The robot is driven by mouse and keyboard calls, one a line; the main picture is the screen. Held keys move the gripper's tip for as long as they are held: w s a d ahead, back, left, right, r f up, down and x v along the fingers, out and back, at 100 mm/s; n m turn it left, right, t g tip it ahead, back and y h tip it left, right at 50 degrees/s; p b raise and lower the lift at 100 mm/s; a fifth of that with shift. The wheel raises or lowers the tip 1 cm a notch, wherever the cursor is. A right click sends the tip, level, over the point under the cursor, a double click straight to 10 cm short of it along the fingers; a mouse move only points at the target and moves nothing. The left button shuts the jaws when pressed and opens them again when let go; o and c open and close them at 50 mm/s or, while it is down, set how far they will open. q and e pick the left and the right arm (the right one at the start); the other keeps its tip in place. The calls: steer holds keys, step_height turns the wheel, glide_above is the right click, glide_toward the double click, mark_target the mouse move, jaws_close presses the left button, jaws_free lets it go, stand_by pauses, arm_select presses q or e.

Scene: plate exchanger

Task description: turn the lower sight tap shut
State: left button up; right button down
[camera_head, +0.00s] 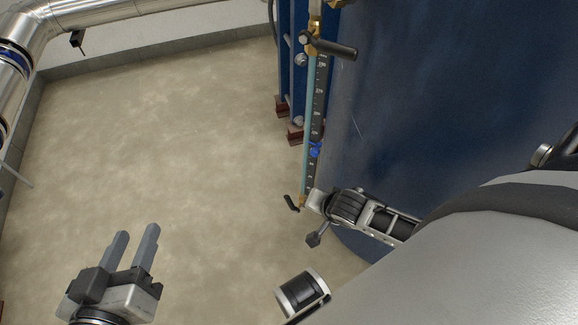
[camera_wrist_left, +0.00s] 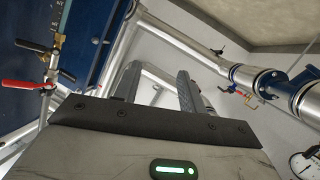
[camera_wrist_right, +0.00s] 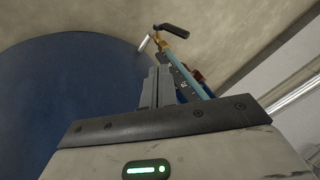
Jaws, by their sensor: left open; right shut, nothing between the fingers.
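The lower sight tap (camera_head: 301,202) is a small brass tap with a black lever (camera_head: 291,202), at the bottom of the sight gauge (camera_head: 317,105). The lever also shows in the right wrist view (camera_wrist_right: 174,31), pointing right. My right gripper (camera_wrist_right: 160,72) is shut and empty, its fingertips just below the tap in that picture. Touching is not visible, and depth is hard to tell. My right fingers cannot be made out in the head view. My left gripper (camera_head: 136,238) is open and empty over the floor at lower left, far from the tap.
The blue tank (camera_head: 450,90) stands right of the gauge. The upper tap, with a black lever (camera_head: 333,47), is at the gauge's top. A red lever (camera_wrist_left: 28,84) shows in the left wrist view. Silver pipes (camera_head: 80,12) run at upper left. The floor (camera_head: 170,140) is clear.

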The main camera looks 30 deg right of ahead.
steer(key=b, duration=0.5)
glide_toward(292, 205)
steer(key=d+f, duration=0.2)
steer(key=d, duration=0.1)
arm_select(q)
step_height(292, 205, up, 8)
steer(key=w+m+t+h+b, duration=0.2)
steer(key=t+h+b, duration=0.1)
steer(key=t+h, duration=0.1)
steer(key=shift+w+d+f+m+t, duration=0.15)
steer(key=shift+w+d+m+t, duration=0.2)
steer(key=shift+t, duration=0.35)
arm_select(e)
steer(key=shift+w+a+f, duration=0.4)
steer(key=shift+w+f, duration=0.3)
steer(key=shift+w, duration=0.15)
steer(key=shift+w+a+f, duration=0.4)
steer(key=shift+w+f, duration=0.3)
steer(key=shift+w, duration=0.1)
arm_select(q)
steer(key=shift+a, duration=0.1)
